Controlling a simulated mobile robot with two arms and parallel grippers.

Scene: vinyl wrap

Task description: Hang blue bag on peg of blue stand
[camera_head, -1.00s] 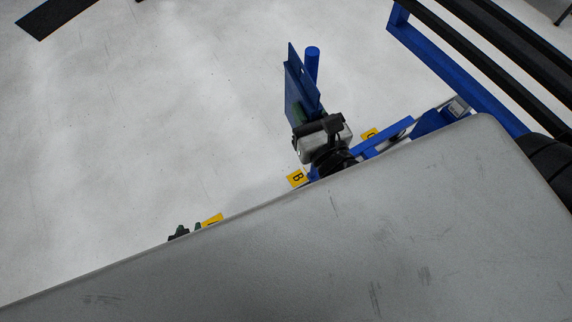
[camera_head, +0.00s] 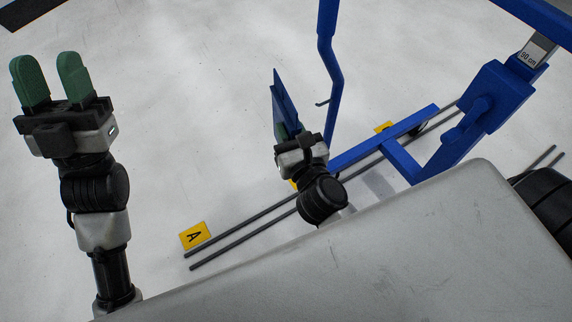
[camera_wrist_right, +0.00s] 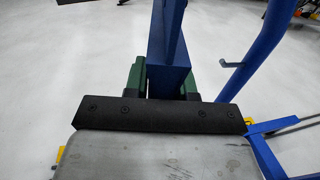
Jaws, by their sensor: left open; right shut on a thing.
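The blue bag (camera_head: 284,103) looks like a thin flat blue panel, seen nearly edge-on. My right gripper (camera_head: 291,133) is shut on it and holds it up. In the right wrist view the bag (camera_wrist_right: 169,62) sits between the green fingers of this gripper (camera_wrist_right: 166,82). The blue stand (camera_head: 329,75) has a bent upright post just right of the bag. A small peg (camera_head: 322,103) sticks out of the post toward the bag, and it also shows in the right wrist view (camera_wrist_right: 225,64). Bag and peg are apart. My left gripper (camera_head: 50,80) is open and empty at the far left.
The stand's base bars (camera_head: 392,150) and thin grey rails (camera_head: 240,232) run along the pale floor. Yellow markers lie there, one lettered A (camera_head: 195,236). Another blue frame part with a height label (camera_head: 533,52) stands at right. The floor left of the bag is clear.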

